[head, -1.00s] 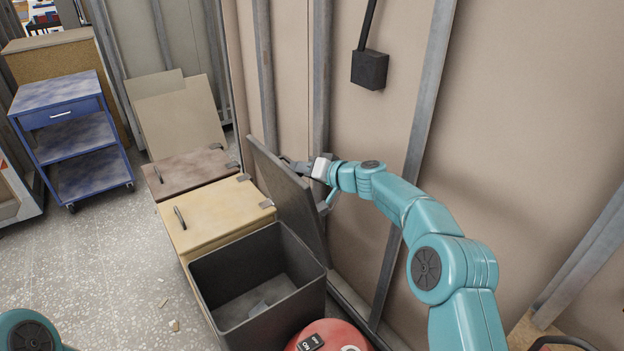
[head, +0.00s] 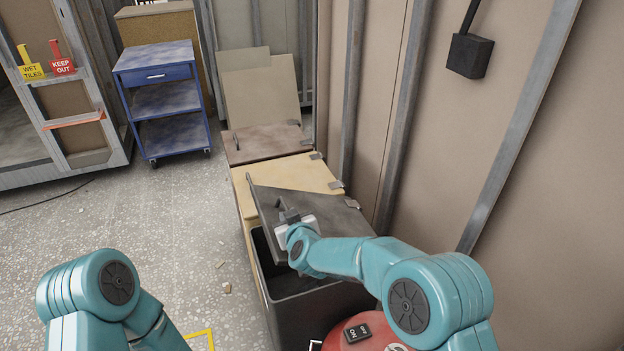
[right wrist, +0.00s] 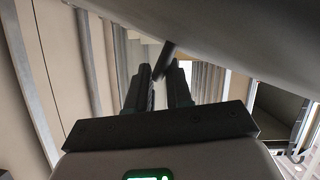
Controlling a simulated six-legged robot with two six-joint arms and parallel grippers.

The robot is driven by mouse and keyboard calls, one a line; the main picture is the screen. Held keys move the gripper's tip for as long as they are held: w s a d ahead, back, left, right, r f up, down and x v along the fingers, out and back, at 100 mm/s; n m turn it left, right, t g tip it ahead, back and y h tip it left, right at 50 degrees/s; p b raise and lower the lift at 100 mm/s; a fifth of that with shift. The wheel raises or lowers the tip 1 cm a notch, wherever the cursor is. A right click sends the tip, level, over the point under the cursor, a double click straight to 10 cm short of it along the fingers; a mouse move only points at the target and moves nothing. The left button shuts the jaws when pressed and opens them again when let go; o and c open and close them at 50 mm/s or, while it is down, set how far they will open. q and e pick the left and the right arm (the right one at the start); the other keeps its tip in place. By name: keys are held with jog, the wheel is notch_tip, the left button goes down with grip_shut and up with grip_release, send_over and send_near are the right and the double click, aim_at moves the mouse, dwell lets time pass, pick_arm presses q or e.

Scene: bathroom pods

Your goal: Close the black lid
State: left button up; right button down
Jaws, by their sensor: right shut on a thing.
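The black lid (head: 338,212) is hinged at the right on the open black bin (head: 318,312). It is tilted over the bin, partly lowered, and the bin's inside still shows beneath it. My right gripper (head: 288,214) is at the lid's left part, shut on the lid's handle. In the right wrist view, the dark handle bar (right wrist: 167,58) sits at the fingertips of my right gripper (right wrist: 166,72), with the lid's broad face (right wrist: 240,35) close above. My left arm shows at the lower left of the head view, but its gripper is out of sight.
A cream-lidded bin (head: 290,175) and a brown-lidded bin (head: 265,142) stand behind, both closed. A red round object (head: 350,338) is in front. The studded wall (head: 540,120) is close on the right. A blue cart (head: 160,95) stands back left; the floor (head: 130,205) between is mostly clear.

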jog(key=s+a+f+n+t+h+b, duration=0.1)
jog(key=a+f+b, duration=0.3)
jog(key=f, duration=0.9)
jog(key=shift+s+a+f+n+h, duration=0.15)
jog(key=shift+s+n+h, duration=0.25)
jog(key=shift+n, duration=0.2)
jog(key=shift+s+f, duration=0.1)
jog(key=shift+f, duration=0.05)
jog(key=c, duration=1.2)
grip_release()
jog(key=shift+f, duration=0.1)
jog(key=shift+o, duration=0.2)
jog(key=shift+a, duration=0.1)
